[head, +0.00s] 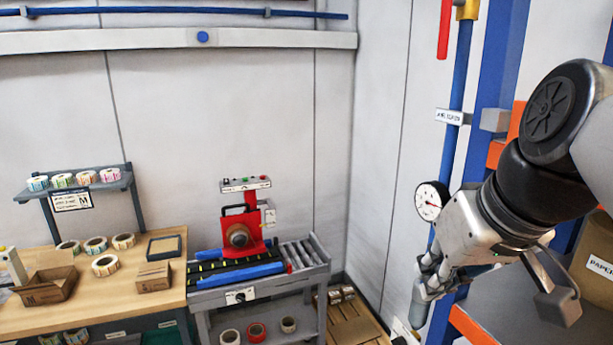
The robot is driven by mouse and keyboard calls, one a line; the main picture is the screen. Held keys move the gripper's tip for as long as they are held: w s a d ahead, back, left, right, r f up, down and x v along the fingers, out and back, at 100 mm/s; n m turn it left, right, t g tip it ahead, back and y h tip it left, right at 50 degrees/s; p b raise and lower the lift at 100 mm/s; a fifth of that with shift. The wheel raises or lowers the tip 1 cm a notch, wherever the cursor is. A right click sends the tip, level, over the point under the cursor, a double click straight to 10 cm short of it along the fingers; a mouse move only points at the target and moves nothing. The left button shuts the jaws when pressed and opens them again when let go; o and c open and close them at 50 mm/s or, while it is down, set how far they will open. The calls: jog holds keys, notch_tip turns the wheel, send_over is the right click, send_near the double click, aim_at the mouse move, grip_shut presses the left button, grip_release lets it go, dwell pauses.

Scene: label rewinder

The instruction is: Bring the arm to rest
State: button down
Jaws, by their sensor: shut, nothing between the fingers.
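My gripper (428,280) is at the right of the head view, at the end of my arm, which reaches in from the right edge. It points down and to the left. Its fingers look closed and hold nothing. They overlap the blue pipe in the picture, so I cannot tell whether they touch it.
A round gauge (431,201) and a blue pipe (456,95) are close beside my gripper. Orange-edged shelving with a cardboard box (594,262) is at the right. The red rewinder (240,232) stands on a grey cart, left of centre. A wooden table (120,292) with label rolls is farther left.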

jog(key=s+f+b, duration=0.4)
jog(key=f, duration=0.7)
jog(key=s+a+f+h+b, duration=0.1)
jog(key=s+f+b, duration=0.3)
jog(key=f, duration=0.7)
jog(key=s+f+m+g+b, duration=0.1)
jog(key=s+f+b, duration=0.3)
jog(key=f, duration=0.6)
jog(key=shift+s+a+f+b, duration=0.25)
jog(key=shift+a+f+b, duration=0.05)
jog(key=shift+f+b, duration=0.1)
